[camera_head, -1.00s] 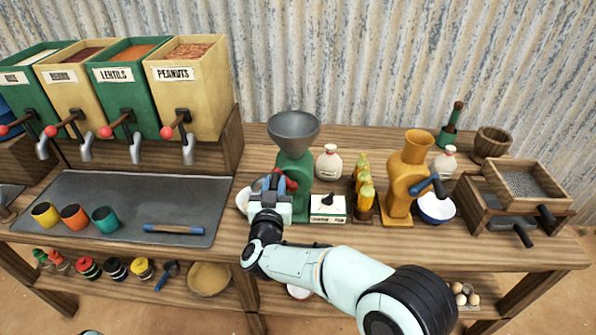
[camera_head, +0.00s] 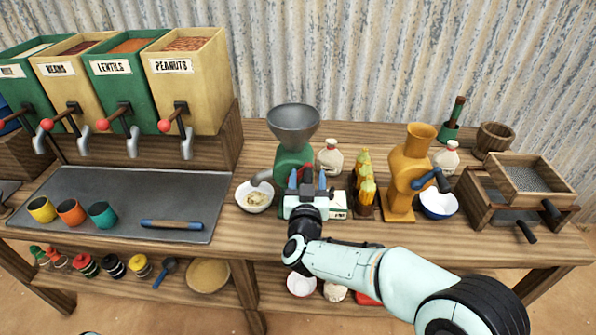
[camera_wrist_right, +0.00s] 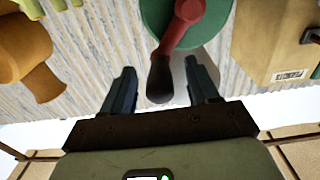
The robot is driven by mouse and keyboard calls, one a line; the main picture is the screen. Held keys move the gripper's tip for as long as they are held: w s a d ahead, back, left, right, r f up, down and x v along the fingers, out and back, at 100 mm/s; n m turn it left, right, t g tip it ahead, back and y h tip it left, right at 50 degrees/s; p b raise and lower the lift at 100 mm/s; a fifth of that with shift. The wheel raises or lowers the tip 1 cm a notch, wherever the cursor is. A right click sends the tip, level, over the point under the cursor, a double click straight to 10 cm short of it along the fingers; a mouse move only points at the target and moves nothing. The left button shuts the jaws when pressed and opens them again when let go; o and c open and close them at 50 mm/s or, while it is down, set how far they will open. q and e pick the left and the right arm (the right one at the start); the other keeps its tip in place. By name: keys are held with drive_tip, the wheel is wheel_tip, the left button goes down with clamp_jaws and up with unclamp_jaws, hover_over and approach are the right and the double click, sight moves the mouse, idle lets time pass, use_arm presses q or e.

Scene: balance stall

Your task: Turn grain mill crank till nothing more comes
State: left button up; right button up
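The green mill (camera_head: 291,160) with a grey hopper (camera_head: 293,121) stands mid-table, its spout (camera_head: 262,177) pointing left. A white bowl (camera_head: 254,196) with pale contents sits below the spout. The hopper's inside looks dark; I cannot tell if grain is left. My right gripper (camera_head: 307,178) is in front of the mill at its crank. In the right wrist view the red crank arm (camera_wrist_right: 185,22) ends in a dark handle (camera_wrist_right: 160,80). The handle is between the two fingers, with a visible gap on each side, so the gripper is open. My left gripper is out of view.
Food bins with taps (camera_head: 188,90) stand at left. Cups and a blue-handled tool (camera_head: 172,224) lie on a grey mat (camera_head: 130,190). A wooden sieve box (camera_head: 515,190) is far right.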

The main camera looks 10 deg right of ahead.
drive_tip(key=v, duration=0.8)
drive_tip(key=shift+b, duration=0.3)
drive_tip(key=shift+a, duration=0.1)
